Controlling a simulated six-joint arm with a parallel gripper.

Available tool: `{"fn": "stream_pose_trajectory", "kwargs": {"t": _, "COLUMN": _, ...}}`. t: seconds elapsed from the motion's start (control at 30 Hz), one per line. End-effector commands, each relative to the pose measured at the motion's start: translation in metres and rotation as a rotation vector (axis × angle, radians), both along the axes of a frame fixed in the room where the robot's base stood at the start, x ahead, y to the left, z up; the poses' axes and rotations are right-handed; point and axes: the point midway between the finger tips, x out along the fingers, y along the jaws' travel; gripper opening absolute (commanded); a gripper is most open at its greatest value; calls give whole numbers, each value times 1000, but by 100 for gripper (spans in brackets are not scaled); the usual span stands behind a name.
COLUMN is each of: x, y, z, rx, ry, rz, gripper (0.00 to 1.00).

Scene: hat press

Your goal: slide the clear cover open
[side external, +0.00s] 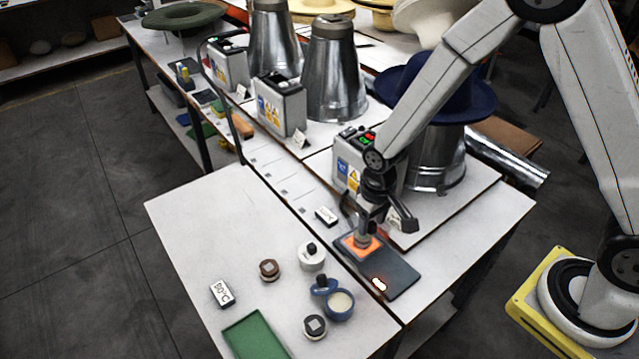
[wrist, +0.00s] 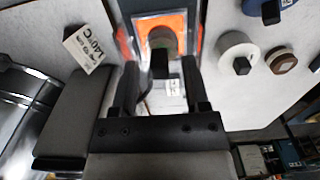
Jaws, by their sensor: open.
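A dark control plate (side external: 400,279) lies flat near the table's right front edge, with an orange panel (side external: 372,251) and a lit red mark. In the wrist view the orange panel (wrist: 178,24) sits inside a pale, see-through border that looks like the clear cover (wrist: 141,22). A dark round knob (wrist: 163,38) stands on the panel, and a black upright piece (wrist: 160,62) shows just below it. My gripper (side external: 364,232) points down over the panel. In the wrist view my gripper (wrist: 160,72) is open, its fingers either side of the black piece. Contact cannot be told.
A grey control box (side external: 352,172) and metal hat form (side external: 436,160) with a blue hat stand behind.

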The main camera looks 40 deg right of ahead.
Motion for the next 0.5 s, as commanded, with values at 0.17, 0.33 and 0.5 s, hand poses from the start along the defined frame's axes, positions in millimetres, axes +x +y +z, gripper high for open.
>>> {"fn": "stream_pose_trajectory", "kwargs": {"t": 0.17, "x": 0, "y": 0, "z": -6, "rx": 0, "ry": 1, "rz": 0, "gripper": 59}}
{"fn": "stream_pose_trajectory", "kwargs": {"t": 0.33, "x": 0, "y": 0, "z": -7, "rx": 0, "ry": 0, "rz": 0, "gripper": 59}}
{"fn": "stream_pose_trajectory", "kwargs": {"t": 0.5, "x": 0, "y": 0, "z": -7, "rx": 0, "ry": 0, "rz": 0, "gripper": 43}}
